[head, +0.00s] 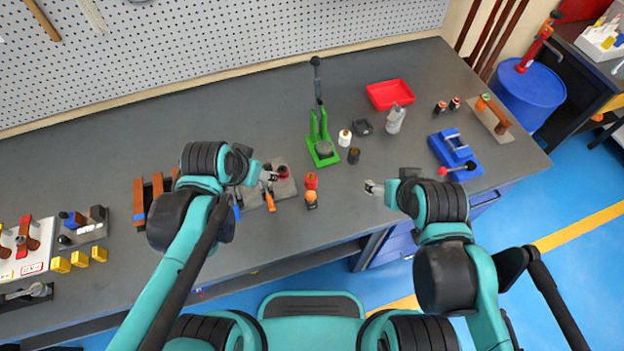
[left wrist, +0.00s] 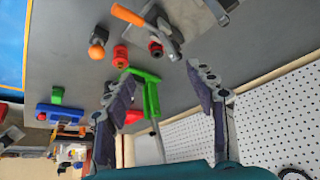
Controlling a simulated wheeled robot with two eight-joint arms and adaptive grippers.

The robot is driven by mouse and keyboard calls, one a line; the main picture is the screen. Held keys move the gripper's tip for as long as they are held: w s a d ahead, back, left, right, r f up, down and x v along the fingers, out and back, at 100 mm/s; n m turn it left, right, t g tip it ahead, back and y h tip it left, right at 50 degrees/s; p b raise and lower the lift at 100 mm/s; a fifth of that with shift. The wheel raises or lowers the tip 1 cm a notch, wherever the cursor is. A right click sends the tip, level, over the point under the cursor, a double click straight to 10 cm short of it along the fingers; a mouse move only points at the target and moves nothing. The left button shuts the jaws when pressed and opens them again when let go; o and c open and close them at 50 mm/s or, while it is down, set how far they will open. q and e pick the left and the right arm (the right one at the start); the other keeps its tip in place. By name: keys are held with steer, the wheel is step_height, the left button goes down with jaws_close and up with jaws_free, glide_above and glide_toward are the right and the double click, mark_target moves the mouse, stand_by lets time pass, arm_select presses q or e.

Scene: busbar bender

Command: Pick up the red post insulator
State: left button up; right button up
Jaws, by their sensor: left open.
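The red post insulator (head: 311,180) stands upright on the grey bench, near its front edge, right of my left gripper (head: 268,175). In the left wrist view the red insulator (left wrist: 120,55) is beyond the fingertips, toward the left finger. My left gripper (left wrist: 158,78) is open with nothing between its fingers. A second, darker red piece (head: 283,172) sits on a grey block close to the left gripper; it also shows in the left wrist view (left wrist: 155,48). My right gripper (head: 374,187) is over the bench's front edge, apart from the insulator; its finger gap is too small to read.
An orange-topped piece (head: 311,199) stands just in front of the insulator. A green lever press (head: 322,150) is behind it. An orange-handled tool (head: 269,198) lies to the left. White (head: 345,138) and black (head: 354,156) pieces and a red tray (head: 390,94) are at right.

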arm_select(q)
steer(key=w+d+f+m+g+h, duration=0.1)
steer(key=w+d+f+m, duration=0.25)
steer(key=d, duration=0.25)
steer(key=m+g, duration=0.2)
steer(key=m, duration=0.1)
glide_above(310, 176)
steer(key=s+a, duration=0.1)
steer(key=a, duration=0.1)
step_height(310, 176, down, 4)
steer(key=shift+h, duration=0.4)
steer(key=b+x, duration=0.1)
steer(key=x, duration=0.3)
steer(key=b+x, duration=0.2)
steer(key=x, duration=0.1)
steer(key=shift+s+d+f, duration=0.15)
steer(key=shift+f, duration=0.3)
steer(key=shift+r+n, duration=0.15)
steer(key=shift+n, duration=0.1)
steer(key=shift+c, duration=0.9)
jaws_close()
